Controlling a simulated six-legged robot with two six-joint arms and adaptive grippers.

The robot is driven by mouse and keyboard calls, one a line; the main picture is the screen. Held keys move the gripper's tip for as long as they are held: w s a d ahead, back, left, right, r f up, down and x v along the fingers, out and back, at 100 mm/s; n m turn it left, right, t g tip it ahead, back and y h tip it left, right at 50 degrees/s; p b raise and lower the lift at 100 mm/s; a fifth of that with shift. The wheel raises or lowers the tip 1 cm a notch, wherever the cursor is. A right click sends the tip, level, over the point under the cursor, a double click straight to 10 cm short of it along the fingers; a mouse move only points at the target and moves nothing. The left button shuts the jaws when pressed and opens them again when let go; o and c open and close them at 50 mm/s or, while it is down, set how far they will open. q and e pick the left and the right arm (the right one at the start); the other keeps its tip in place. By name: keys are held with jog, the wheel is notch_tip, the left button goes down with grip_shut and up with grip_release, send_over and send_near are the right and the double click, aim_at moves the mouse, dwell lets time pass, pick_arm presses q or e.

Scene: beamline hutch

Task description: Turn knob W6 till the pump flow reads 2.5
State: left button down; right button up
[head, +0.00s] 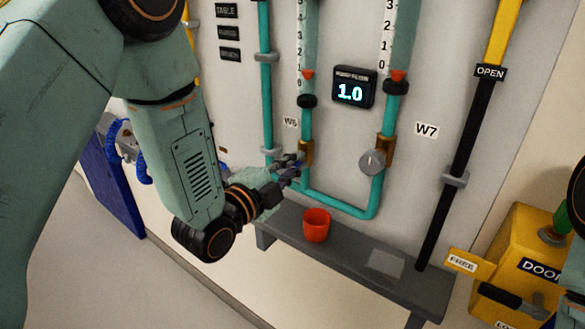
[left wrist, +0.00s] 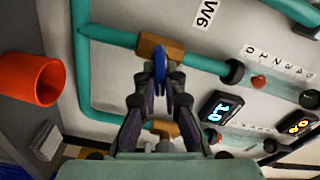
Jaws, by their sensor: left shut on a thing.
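Knob W6 (left wrist: 159,66) is a blue disc seen nearly edge-on in the left wrist view, at the brass valve body (left wrist: 158,46) below the W6 label (head: 290,122). My left gripper (head: 292,168) reaches it from the left and is shut on it; its fingers (left wrist: 157,95) sit on either side of the disc. In the head view the fingers mostly hide the knob. The pump flow display (head: 353,90) reads 1.0; it also shows in the left wrist view (left wrist: 220,108). My right gripper is not in view.
The grey knob by W7 (head: 372,162) sits right of W6. Teal pipes (head: 345,206) run close to my fingers. An orange-red cup (head: 316,225) stands on the grey bench (head: 345,257) below. A yellow door box (head: 525,262) is at right. An orange-lit display (left wrist: 298,123) shows in the wrist view.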

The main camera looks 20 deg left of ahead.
pick_arm(q)
jog(key=shift+m, duration=0.7)
jog(key=c, duration=1.4)
grip_release()
jog(key=shift+c, duration=0.2)
jog(key=shift+s+f, duration=0.1)
jog(key=v, duration=0.7)
jog(key=shift+s, duration=0.15)
